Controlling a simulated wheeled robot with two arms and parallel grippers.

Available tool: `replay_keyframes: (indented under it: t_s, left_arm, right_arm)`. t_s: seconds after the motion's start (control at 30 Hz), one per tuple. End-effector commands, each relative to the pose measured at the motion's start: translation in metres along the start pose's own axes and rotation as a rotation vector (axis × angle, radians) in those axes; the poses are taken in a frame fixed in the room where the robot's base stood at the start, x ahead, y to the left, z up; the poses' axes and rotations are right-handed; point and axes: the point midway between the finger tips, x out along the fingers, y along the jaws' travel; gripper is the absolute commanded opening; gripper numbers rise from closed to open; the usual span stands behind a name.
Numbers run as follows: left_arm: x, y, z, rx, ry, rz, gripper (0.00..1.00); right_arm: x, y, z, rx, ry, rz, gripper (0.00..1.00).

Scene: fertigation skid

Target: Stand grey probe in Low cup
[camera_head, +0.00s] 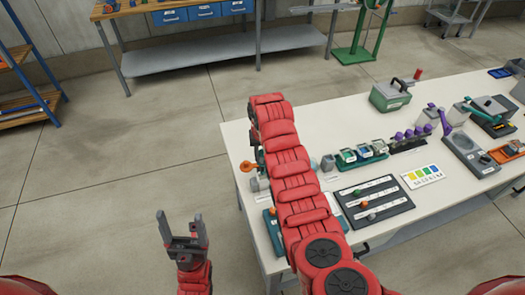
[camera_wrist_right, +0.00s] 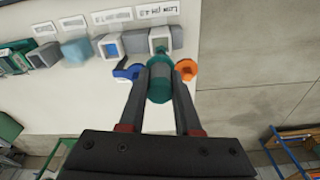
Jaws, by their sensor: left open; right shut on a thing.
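My right gripper (camera_wrist_right: 160,78) is shut on a teal cylindrical thing (camera_wrist_right: 160,84) in the right wrist view. I cannot tell whether it is the grey probe; its tip is hidden. In the head view my red right arm covers that gripper. A small grey-headed piece (camera_head: 371,217) lies on the dark tray (camera_head: 398,205). My left gripper (camera_head: 181,226) is open and empty, off the table's left side.
Orange (camera_wrist_right: 186,70) and blue (camera_wrist_right: 128,70) pieces flank the held thing. A colour card (camera_head: 423,177), a purple-topped row (camera_head: 408,138), a grey-green box (camera_head: 391,95) and a grey device (camera_head: 468,153) stand on the white table. The floor left of it is free.

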Motion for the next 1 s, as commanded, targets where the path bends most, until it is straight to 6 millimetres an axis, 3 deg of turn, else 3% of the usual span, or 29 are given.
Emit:
replay_keyframes:
  t_s: [0.6, 1.0]
  left_arm:
    - [-0.036, 0.002, 0.006, 0.000, 0.000, 0.000, 0.76]
    - [-0.039, 0.002, 0.007, 0.000, 0.000, 0.000, 0.76]
  right_arm:
    - [0.066, 0.001, 0.008, 0.001, 0.001, 0.000, 0.00]
    - [0.072, 0.000, 0.009, 0.001, 0.001, 0.000, 0.00]
